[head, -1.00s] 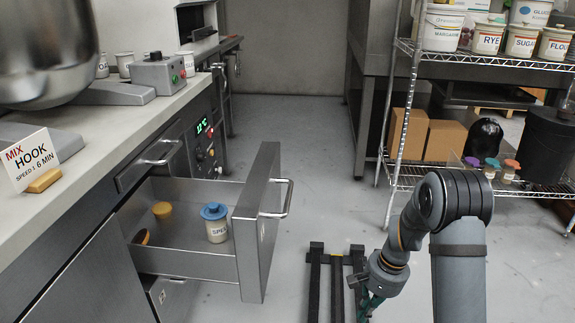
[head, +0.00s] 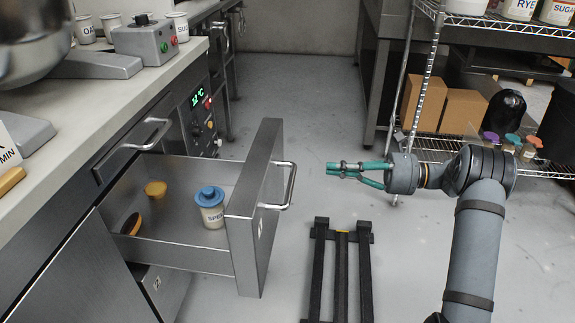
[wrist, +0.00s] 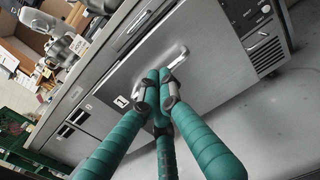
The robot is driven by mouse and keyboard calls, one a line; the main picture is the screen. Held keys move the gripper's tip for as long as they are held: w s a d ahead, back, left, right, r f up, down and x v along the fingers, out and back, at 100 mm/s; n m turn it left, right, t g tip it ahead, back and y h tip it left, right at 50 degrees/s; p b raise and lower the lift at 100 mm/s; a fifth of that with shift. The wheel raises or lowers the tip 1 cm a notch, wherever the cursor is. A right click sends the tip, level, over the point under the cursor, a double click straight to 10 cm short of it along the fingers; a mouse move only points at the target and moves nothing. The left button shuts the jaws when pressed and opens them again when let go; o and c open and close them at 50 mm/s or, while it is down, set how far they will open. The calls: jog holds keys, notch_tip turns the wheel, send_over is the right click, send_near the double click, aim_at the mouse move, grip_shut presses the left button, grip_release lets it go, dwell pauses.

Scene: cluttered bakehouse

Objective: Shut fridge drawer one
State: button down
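Fridge drawer one (head: 252,215) stands pulled out from the counter in the head view, its steel front facing right with a bar handle (head: 290,187). In the wrist view its front (wrist: 205,85) carries a label with a 1, and the handle (wrist: 176,62) lies just beyond my fingertips. My gripper (head: 331,169), with teal fingers, is level and points left at the drawer front, a short gap right of the handle. In the wrist view its fingertips (wrist: 160,74) meet with nothing seen between them. I cannot tell the exact distance to the front.
Inside the drawer are a blue-lidded jar (head: 211,212), a yellow item (head: 155,189) and a brown oval item (head: 131,223). Another closed drawer (head: 135,150) is above. Black floor rails (head: 341,270) lie below my gripper. A wire rack (head: 430,75) stands at right.

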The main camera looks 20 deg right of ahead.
aim_at(274, 163)
jog(key=b+x, duration=0.2)
jog(key=x, duration=0.9)
jog(key=shift+f+b, duration=0.1)
jog(key=shift+b, duration=0.3)
jog(key=shift+w+a, duration=0.35)
jog(key=shift+a, duration=0.1)
jog(key=shift+a, duration=0.1)
